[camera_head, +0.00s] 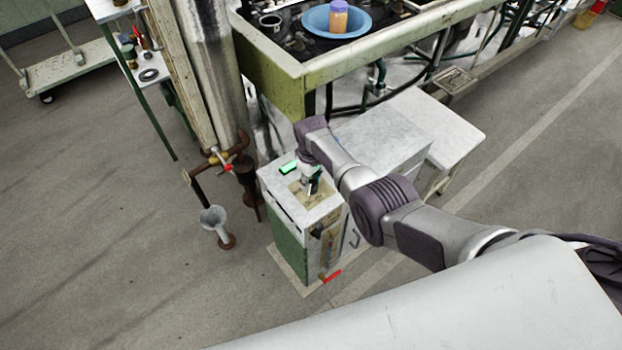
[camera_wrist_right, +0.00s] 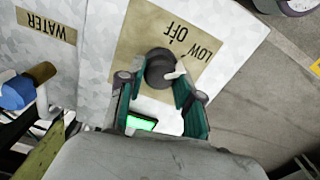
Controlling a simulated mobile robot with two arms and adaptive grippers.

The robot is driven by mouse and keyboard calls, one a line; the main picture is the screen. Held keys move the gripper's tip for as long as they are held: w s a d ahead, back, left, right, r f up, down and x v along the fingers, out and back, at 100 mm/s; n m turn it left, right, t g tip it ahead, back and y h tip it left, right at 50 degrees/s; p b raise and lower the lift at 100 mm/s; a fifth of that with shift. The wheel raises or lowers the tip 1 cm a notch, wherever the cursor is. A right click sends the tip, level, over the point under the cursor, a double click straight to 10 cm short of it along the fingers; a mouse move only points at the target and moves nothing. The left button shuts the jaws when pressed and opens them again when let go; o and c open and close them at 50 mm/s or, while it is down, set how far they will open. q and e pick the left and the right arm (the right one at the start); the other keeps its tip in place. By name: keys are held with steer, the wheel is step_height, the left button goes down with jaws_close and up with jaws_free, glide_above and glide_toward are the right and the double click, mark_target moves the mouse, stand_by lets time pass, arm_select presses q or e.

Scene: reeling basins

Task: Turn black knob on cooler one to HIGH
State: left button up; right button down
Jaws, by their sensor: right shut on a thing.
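The cooler (camera_head: 318,248) is a white and green box standing on the floor, with a beige label plate on its top. In the right wrist view the black knob (camera_wrist_right: 158,66) sits on that plate (camera_wrist_right: 130,42), with the upside-down words OFF and LOW beside it. A small white pointer shows at the knob's edge on the LOW side. HIGH is not visible. My right gripper (camera_head: 312,182) reaches down onto the cooler's top; in its wrist view its fingers (camera_wrist_right: 156,82) are shut on the knob, one at each side. My left gripper is not in view.
A green-lit display (camera_wrist_right: 140,123) lies beside the plate. A WATER label (camera_wrist_right: 46,25) and a valve with a blue part (camera_wrist_right: 17,92) are at the left. A rusty pipe with a funnel (camera_head: 214,218) stands left of the cooler. A basin table (camera_head: 275,75) is behind.

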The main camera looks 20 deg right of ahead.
mark_target(311, 183)
steer(key=m, duration=0.7)
steer(key=shift+p, duration=0.3)
steer(key=shift+s, duration=0.1)
stand_by(0.3)
steer(key=c, duration=0.8)
jaws_free()
steer(key=shift+o, duration=0.2)
steer(key=shift+r, duration=0.45)
step_height(311, 183, up, 11)
